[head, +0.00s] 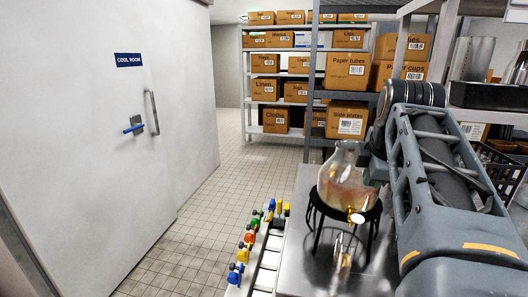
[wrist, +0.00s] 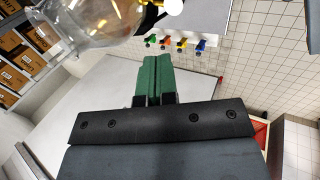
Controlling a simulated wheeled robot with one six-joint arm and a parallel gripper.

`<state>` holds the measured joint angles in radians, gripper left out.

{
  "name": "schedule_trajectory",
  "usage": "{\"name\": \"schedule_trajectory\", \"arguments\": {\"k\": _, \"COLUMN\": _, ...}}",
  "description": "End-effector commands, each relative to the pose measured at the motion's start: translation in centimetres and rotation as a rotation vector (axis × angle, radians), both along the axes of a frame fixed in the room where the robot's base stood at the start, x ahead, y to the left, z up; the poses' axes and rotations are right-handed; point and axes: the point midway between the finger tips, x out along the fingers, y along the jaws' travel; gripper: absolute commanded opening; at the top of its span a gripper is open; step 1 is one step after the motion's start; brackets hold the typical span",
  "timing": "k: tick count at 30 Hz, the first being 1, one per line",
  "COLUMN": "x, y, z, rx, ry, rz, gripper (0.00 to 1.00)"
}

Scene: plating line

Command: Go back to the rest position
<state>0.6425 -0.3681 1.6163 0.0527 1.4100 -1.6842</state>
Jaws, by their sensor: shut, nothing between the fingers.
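My gripper (wrist: 153,76) shows in the wrist view with its two green fingers pressed together and nothing between them. In the head view my arm reaches in from the right, and the gripper itself cannot be made out there. A round glass vessel (head: 345,178) with a small brass-coloured fitting low on its front sits in a black ring stand (head: 316,204) on the steel counter. The vessel also shows at the upper left of the wrist view (wrist: 92,20), apart from the fingertips in the picture.
Small coloured valve-like pieces (head: 249,238) line the counter's left edge. The steel counter (head: 304,190) has bare room around the stand. Shelves with labelled cartons (head: 346,72) stand behind. A dark tray (head: 490,96) is at the right. The tiled floor and cool room door (head: 100,130) are left.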

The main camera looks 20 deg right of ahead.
Motion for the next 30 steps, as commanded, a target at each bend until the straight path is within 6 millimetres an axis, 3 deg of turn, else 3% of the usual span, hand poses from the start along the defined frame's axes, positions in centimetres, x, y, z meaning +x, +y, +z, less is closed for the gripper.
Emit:
{"name": "schedule_trajectory", "arguments": {"k": 4, "x": 0.0, "y": 0.0, "z": 0.0, "rx": 0.018, "ry": -0.013, "rz": -0.042, "gripper": 0.0}}
{"name": "schedule_trajectory", "arguments": {"k": 8, "x": 0.6, "y": -0.5, "z": -0.3, "rx": 0.087, "ry": -0.089, "rz": -0.232, "gripper": 0.0}}
{"name": "schedule_trajectory", "arguments": {"k": 11, "x": 1.1, "y": -1.0, "z": -2.9, "rx": 0.199, "ry": -0.147, "rz": -0.472, "gripper": 0.0}}
{"name": "schedule_trajectory", "arguments": {"k": 14, "x": 1.9, "y": 0.1, "z": -7.0, "rx": 0.329, "ry": -0.194, "rz": -0.712, "gripper": 0.0}}
{"name": "schedule_trajectory", "arguments": {"k": 19, "x": 2.6, "y": 5.5, "z": -15.5, "rx": 0.531, "ry": -0.206, "rz": -1.022, "gripper": 0.0}}
{"name": "schedule_trajectory", "arguments": {"k": 24, "x": 0.9, "y": 12.1, "z": -22.9, "rx": 0.619, "ry": -0.134, "rz": -1.121, "gripper": 0.0}}
{"name": "schedule_trajectory", "arguments": {"k": 27, "x": -0.6, "y": 15.0, "z": -25.5, "rx": 0.607, "ry": -0.071, "rz": -1.054, "gripper": 0.0}}
{"name": "schedule_trajectory", "arguments": {"k": 30, "x": -1.3, "y": 16.8, "z": -26.3, "rx": 0.597, "ry": -0.035, "rz": -0.989, "gripper": 0.0}}
